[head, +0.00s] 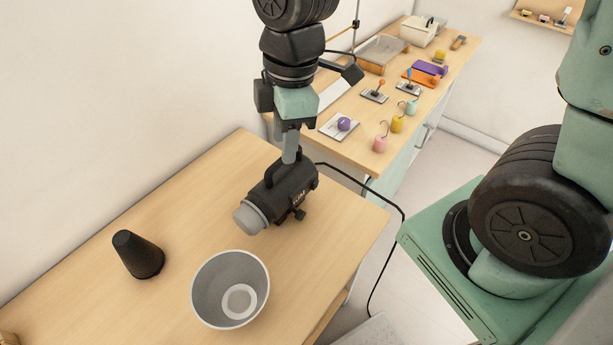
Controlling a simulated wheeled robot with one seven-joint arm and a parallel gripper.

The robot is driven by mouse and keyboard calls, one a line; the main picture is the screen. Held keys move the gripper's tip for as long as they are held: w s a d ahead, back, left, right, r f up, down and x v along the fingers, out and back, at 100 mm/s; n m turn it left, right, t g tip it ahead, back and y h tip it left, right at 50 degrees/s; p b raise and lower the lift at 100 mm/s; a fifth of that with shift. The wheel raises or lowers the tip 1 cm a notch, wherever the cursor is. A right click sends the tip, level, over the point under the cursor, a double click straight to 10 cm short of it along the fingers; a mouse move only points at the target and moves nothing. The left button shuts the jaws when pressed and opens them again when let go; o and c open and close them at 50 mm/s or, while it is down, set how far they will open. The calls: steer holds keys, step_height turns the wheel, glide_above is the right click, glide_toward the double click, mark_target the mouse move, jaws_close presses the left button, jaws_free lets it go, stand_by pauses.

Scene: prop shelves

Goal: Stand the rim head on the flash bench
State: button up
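The rim head (290,190) is a black flash head with a grey front cap, a top handle and a short pale label too small to read surely. It lies on its side at or just above the near wooden bench (190,205), which I take as the flash bench; I cannot tell whether it touches the top. Its cap points to the lower left. My gripper (291,157) comes down from above, with its grey fingers at the top of the head by the handle. The fingers overlap in this view, so their grip is hidden.
A black cone (137,255) and a grey reflector bowl (230,289) stand on the near bench. A black cable (388,196) runs from the head over the right edge to the floor. A second bench (358,150) behind holds several small props.

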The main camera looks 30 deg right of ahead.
steer(key=s+a+r+m, duration=0.2)
steer(key=s+m, duration=0.6)
steer(key=s, duration=0.4)
steer(key=shift+a+h, duration=0.4)
step_height(320, 180, down, 3)
steer(key=b, duration=0.3)
stand_by(1.2)
